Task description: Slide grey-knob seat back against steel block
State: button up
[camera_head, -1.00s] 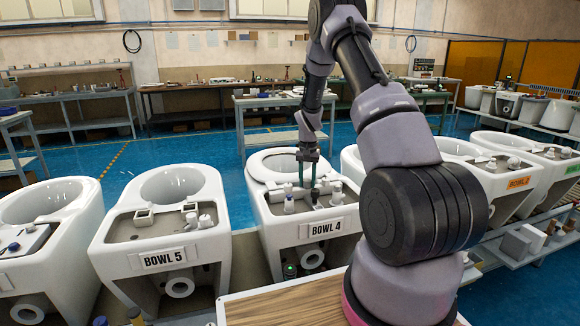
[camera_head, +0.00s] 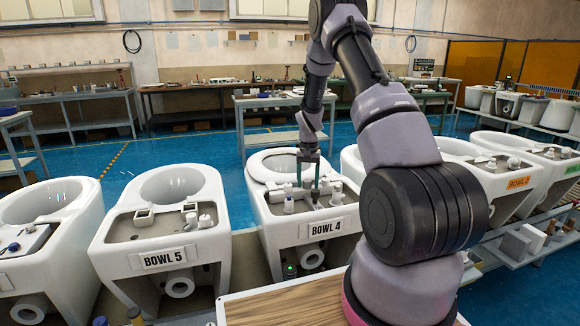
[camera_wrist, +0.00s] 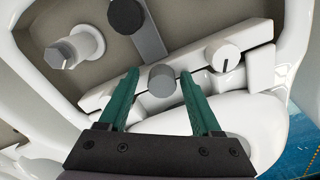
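The seat (camera_head: 263,168) is a white ring on the bowl labelled BOWL 4 (camera_head: 326,229). In the wrist view its white hinge bar (camera_wrist: 245,38) crosses the middle and carries a grey knob (camera_wrist: 162,80). My gripper (camera_wrist: 160,73) is open, with one green finger on each side of the grey knob and a visible gap to both. In the head view my gripper (camera_head: 308,183) points down at the rear of the seat. A flat grey metal piece (camera_wrist: 150,40), seemingly the steel block, lies beyond the knob, with a black knob (camera_wrist: 126,15) at its far end.
A white fitting (camera_wrist: 75,48) stands left of the bar, and a white knob with a dark line (camera_wrist: 222,53) sits right of the grey knob. BOWL 5 (camera_head: 167,258) stands to the left, and more bowls stand to the right. A wooden-topped surface (camera_head: 275,305) is in front.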

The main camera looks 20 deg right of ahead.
jog(key=shift+a+f, duration=0.1)
jog(key=shift+w+r, duration=0.1)
jog(key=shift+r, duration=3.5)
